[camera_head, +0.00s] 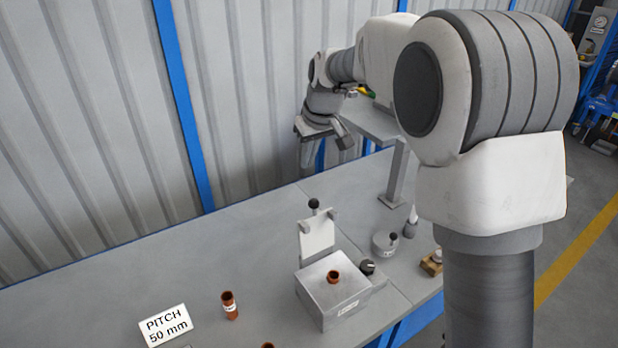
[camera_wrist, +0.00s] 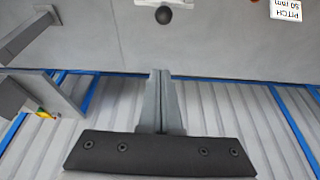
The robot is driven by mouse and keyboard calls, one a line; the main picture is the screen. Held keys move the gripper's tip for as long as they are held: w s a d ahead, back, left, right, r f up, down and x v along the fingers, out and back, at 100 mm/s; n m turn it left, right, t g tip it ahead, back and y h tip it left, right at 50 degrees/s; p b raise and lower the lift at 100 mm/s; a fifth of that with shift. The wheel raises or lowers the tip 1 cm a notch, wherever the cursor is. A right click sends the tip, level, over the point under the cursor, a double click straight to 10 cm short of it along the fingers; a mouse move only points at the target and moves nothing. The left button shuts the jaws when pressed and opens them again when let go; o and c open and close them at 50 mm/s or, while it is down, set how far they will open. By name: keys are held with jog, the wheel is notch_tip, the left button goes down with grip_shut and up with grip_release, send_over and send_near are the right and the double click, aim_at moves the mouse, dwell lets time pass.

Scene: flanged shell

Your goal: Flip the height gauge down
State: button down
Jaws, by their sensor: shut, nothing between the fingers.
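The height gauge appears to be the pale upright plate (camera_head: 317,235) with a black ball knob (camera_head: 314,203) on top, standing at the back edge of a metal block (camera_head: 333,298). A copper-coloured tube (camera_head: 333,277) stands on the block. In the wrist view the knob (camera_wrist: 163,15) shows at the top, with a strip of the white plate (camera_wrist: 165,2) at the frame edge. My gripper (camera_wrist: 160,74) is shut and empty, apart from the knob. In the head view my gripper (camera_head: 345,138) is behind and above the gauge, near the wall.
Another copper tube (camera_head: 230,305) and a "PITCH 50 mm" sign (camera_head: 166,325) are left of the block. A dark knob (camera_head: 367,267), a grey round part (camera_head: 384,244) and a post (camera_head: 394,178) are to the right. The bench behind and left of the gauge is clear.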

notch_tip(320, 180, down, 9)
jog(key=shift+s+d+p, duration=0.15)
jog(key=shift+s+p, duration=0.15)
jog(key=shift+p, duration=0.05)
dwell(0.3)
jog(key=shift+s+d+b, duration=0.1)
jog(key=shift+b, duration=0.4)
jog(key=shift+s+d+r+b, duration=0.1)
jog(key=shift+s+d+b, duration=0.05)
jog(key=shift+s+b, duration=0.15)
